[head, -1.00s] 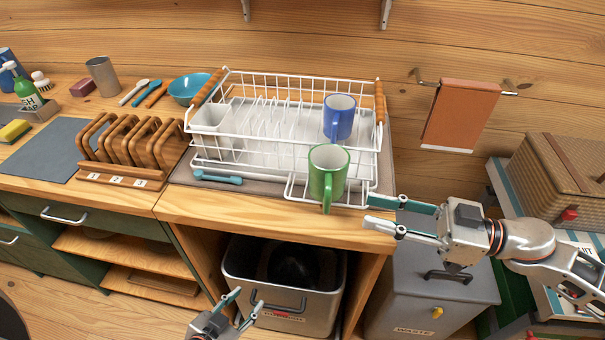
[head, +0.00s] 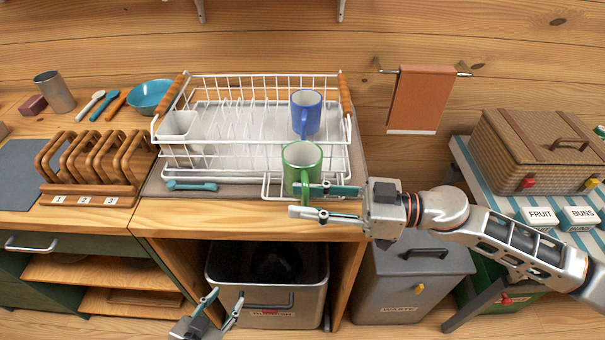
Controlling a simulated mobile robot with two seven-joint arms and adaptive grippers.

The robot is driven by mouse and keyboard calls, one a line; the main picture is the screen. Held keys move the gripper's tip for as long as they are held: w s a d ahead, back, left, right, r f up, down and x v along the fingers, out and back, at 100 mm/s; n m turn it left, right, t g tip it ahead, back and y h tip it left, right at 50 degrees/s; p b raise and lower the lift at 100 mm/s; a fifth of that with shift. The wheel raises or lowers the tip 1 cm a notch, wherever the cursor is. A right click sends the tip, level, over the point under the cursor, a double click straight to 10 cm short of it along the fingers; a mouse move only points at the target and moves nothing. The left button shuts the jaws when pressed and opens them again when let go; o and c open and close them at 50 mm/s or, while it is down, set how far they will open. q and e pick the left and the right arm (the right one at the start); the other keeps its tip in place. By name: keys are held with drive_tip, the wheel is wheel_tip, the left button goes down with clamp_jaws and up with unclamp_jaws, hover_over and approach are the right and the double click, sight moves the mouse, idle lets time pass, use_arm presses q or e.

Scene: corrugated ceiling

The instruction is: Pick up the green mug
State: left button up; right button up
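The green mug (head: 301,158) stands upright at the front right of the white wire dish rack (head: 172,92), its handle toward me. My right gripper (head: 302,201) comes in from the right. It is open, with its fingers at the mug's lower front by the handle. The upper finger overlaps the mug's base in the picture; I cannot tell whether it touches. My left gripper (head: 226,295) is open and empty, low in the picture in front of the grey bin under the counter.
A blue mug (head: 306,113) stands in the rack just behind the green one. A wooden plate holder (head: 90,165) and a teal bowl (head: 150,96) are to the left. A towel (head: 418,98) hangs at the right. A waste bin (head: 415,275) stands below my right arm.

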drive_tip(key=shift+a, duration=0.2)
clamp_jaws()
drive_tip(key=shift+r, duration=0.15)
